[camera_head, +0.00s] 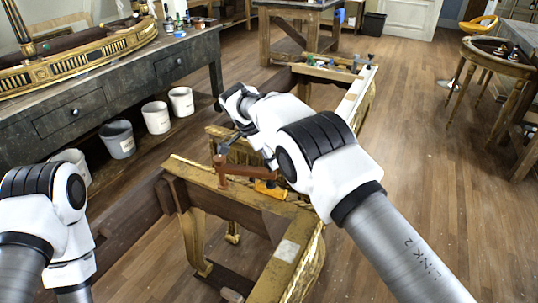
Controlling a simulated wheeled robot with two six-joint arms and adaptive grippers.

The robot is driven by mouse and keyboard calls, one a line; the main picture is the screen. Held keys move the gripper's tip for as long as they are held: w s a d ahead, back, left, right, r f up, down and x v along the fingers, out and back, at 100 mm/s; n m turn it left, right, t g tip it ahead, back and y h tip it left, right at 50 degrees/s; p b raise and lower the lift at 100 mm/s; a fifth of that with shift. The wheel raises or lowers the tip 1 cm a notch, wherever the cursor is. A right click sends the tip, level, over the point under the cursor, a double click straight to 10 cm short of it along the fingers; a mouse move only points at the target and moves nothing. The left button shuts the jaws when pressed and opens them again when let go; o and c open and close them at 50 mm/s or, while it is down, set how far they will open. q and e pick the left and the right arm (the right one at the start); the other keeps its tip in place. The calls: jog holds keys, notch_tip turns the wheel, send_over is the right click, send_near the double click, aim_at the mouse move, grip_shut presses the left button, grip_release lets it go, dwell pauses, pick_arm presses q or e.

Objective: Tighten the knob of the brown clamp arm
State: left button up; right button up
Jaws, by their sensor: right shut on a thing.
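The brown clamp arm (245,172) lies across the near rail of the gilt console frame (200,172). Its left end, with the knob (219,160), is small and partly hidden by my right gripper (228,146). The right gripper reaches down from its wrist to that end and is shut on what looks like the knob. My right forearm crosses the middle of the view and hides part of the frame and the clamp arm's right end. My left arm shows at the lower left, but its gripper is not in the picture.
An orange piece (268,188) sits on the rail below the clamp arm. A dark workbench (130,88) with a gilt piece on top runs along the left, with several buckets (157,117) beneath. A wooden table (310,22) stands behind.

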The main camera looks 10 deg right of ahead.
jog(key=shift+w+r+m, duration=0.15)
jog(key=shift+r+m, duration=0.05)
jog(key=shift+m, duration=0.2)
jog(key=o, duration=1.1)
jog(key=shift+o, duration=0.2)
jog(key=shift+s+a, duration=0.1)
jog(key=shift+s, duration=0.1)
jog(key=shift+r, duration=0.1)
jog(key=v, duration=0.7)
jog(key=shift+a+r, duration=0.15)
